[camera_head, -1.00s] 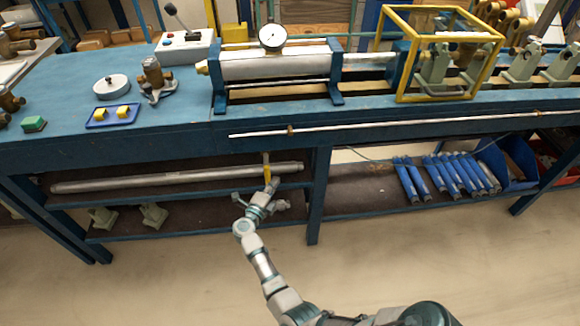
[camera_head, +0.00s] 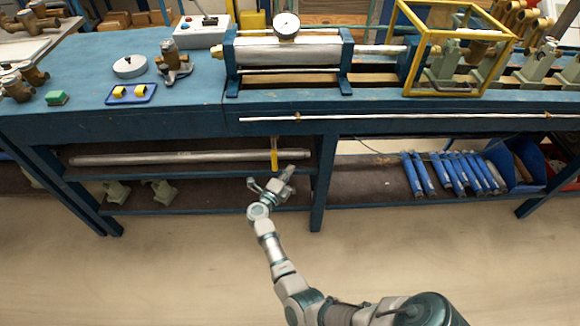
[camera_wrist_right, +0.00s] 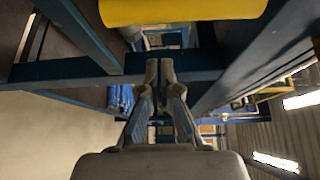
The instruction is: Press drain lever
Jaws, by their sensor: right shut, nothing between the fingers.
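The yellow drain lever (camera_head: 274,154) hangs upright below the front edge of the blue bench, left of the middle leg. In the right wrist view, a thick yellow bar (camera_wrist_right: 180,10), apparently the same lever, crosses the top of the picture. My right gripper (camera_head: 289,170) is below and slightly right of the lever in the head view. Its fingers (camera_wrist_right: 159,66) are together and empty, with a visible gap between them and the yellow bar in the wrist picture. Whether the gripper touches the lever elsewhere cannot be told. My left gripper is out of view.
The blue bench (camera_head: 180,125) carries a cylinder with a gauge (camera_head: 286,26) and a yellow frame (camera_head: 440,93). A long grey pipe (camera_head: 170,158) lies on the shelf behind the lever. A bench leg (camera_head: 318,190) stands close right of my gripper. The floor in front is clear.

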